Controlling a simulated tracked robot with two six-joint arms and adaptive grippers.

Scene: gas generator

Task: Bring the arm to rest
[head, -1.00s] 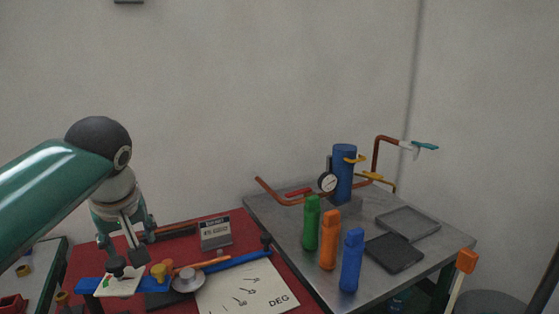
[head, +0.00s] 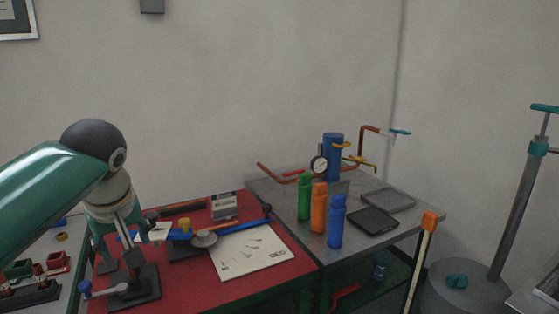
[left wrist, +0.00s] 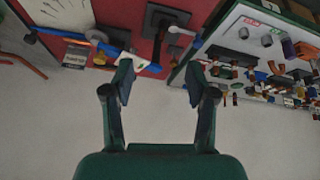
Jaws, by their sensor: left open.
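My left arm comes in from the left in the head view, and its gripper (head: 118,258) hangs over the left part of the red table (head: 215,283). In the left wrist view the gripper (left wrist: 160,85) is open, its two dark fingers wide apart with nothing between them. Pale wall or floor fills the gap between the fingers. My right gripper is in neither view.
The red table holds a blue-handled tool (head: 240,228), a white DEG sheet (head: 250,252) and a dark stand (head: 140,290). On the grey metal table stand green (head: 304,198), orange (head: 319,208) and blue (head: 336,222) bottles. A pump (head: 515,200) stands at the right.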

